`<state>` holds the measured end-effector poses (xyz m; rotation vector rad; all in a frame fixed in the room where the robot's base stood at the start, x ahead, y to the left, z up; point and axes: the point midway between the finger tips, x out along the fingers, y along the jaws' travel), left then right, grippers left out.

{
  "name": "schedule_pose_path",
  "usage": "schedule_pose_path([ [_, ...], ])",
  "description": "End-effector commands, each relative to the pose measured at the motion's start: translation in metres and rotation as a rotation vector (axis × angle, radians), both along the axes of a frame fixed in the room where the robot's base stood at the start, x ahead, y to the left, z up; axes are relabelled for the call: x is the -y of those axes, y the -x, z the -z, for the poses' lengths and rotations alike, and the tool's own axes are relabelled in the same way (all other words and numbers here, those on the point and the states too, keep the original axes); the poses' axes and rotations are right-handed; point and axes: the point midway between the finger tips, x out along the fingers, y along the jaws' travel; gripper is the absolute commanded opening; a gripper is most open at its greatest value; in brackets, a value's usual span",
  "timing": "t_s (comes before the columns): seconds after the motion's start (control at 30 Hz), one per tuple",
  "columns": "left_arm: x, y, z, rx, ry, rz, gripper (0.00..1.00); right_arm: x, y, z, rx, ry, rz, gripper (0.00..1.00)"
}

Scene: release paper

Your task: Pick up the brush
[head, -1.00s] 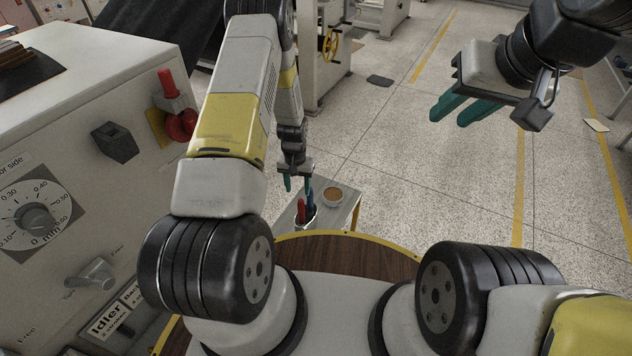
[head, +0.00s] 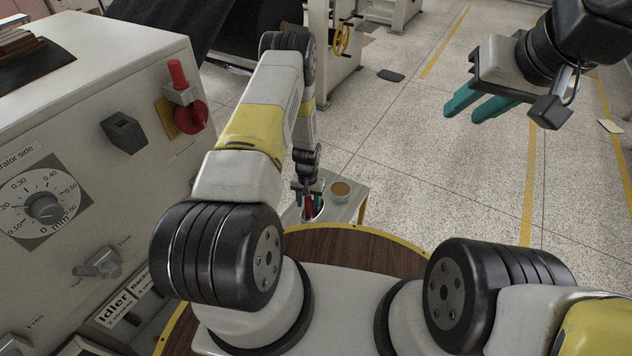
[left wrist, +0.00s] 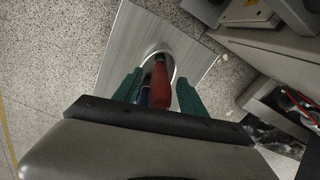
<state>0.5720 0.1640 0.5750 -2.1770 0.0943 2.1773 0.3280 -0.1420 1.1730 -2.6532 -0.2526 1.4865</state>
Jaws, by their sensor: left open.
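A red handle (left wrist: 160,86) and a dark blue handle (left wrist: 144,95) stand in a round metal cup (left wrist: 172,68). Brush heads are hidden, so I cannot tell which handle is the brush. In the head view the red handle (head: 309,206) and the cup (head: 316,216) show under my left gripper (head: 310,201). My left gripper, also in the left wrist view (left wrist: 160,92), is open, its green fingers either side of the handles. The red handle lies between them; contact is not visible. My right gripper (head: 478,108) is open and empty, raised over the floor at upper right.
The cup stands on a small metal side table (head: 350,190), beside a round container with brown contents (head: 340,189). A large grey machine with a dial (head: 43,207) and red knob (head: 190,117) stands close on the left. Open floor lies right of the table.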

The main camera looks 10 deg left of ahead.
Motion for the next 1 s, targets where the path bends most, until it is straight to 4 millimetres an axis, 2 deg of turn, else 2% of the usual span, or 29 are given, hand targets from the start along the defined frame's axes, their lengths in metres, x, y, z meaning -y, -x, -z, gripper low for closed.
schedule_pose_path([
  [0.07,0.0,0.0,0.0,0.0,0.0,0.0,0.49,0.0,0.0,0.0,0.0,0.0,0.0,0.32],
  [0.3,0.0,0.0,-0.001,0.0,0.0,0.0,0.04,0.0,0.0,0.0,0.0,0.0,0.0,0.32],
  [0.33,0.0,0.0,-0.001,0.0,0.0,0.0,0.0,0.0,0.0,0.0,0.0,0.0,0.0,0.32],
  [0.67,0.0,-0.001,-0.003,0.001,0.0,0.0,0.0,0.0,0.0,0.0,0.0,0.0,0.0,0.32],
  [0.77,0.0,-0.002,-0.014,0.003,0.0,0.0,0.0,0.0,0.0,0.0,0.0,0.0,0.0,0.32],
  [1.0,0.0,-0.002,-0.062,0.004,0.0,-0.001,0.0,0.0,0.0,0.0,0.0,0.0,0.0,0.32],
])
